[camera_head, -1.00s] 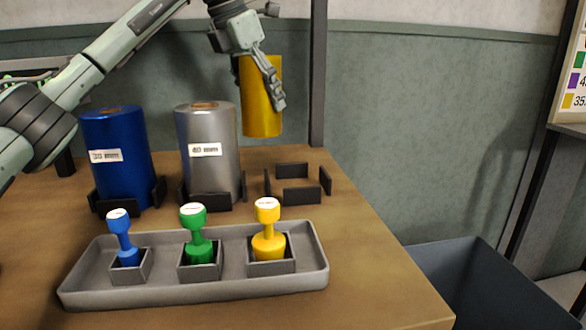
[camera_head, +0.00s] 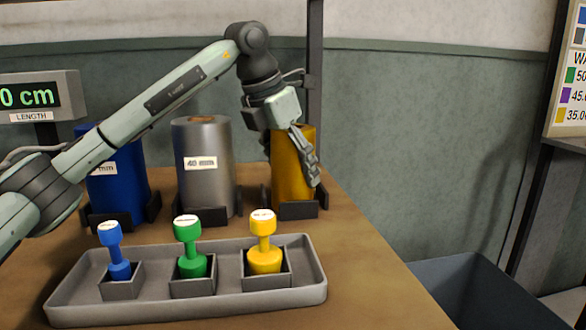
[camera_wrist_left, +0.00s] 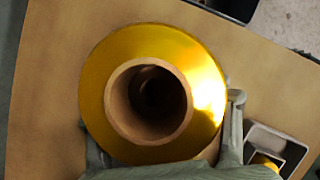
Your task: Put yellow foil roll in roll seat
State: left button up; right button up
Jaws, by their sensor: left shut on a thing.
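The yellow foil roll (camera_head: 291,172) stands upright within the roll seat (camera_head: 298,210), whose dark low walls show at its foot in the head view. Whether its base rests fully on the table is hard to tell. My left gripper (camera_head: 303,165) is shut on the roll from above, with a finger along its right side. In the left wrist view the roll (camera_wrist_left: 205,75) shows from above with its hollow brown core, and a finger (camera_wrist_left: 236,125) lies against its side. My right gripper is not in view.
A silver roll (camera_head: 203,175) and a blue roll (camera_head: 118,190) stand in seats to the left. A grey tray (camera_head: 190,307) with blue, green and yellow stamp-like dies is in front. A dark bin (camera_head: 480,290) is right of the table. A length display (camera_head: 35,97) is at left.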

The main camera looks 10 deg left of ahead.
pick_arm(q)
jog(key=o, duration=1.6)
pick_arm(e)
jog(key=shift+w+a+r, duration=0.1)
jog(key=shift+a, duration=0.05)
pick_arm(q)
jog(key=shift+s+a+r, duration=0.1)
jog(key=shift+r, duration=0.35)
jog(key=v, duration=1.1)
jog(key=shift+s+r+p, duration=0.1)
jog(key=shift+p, duration=0.25)
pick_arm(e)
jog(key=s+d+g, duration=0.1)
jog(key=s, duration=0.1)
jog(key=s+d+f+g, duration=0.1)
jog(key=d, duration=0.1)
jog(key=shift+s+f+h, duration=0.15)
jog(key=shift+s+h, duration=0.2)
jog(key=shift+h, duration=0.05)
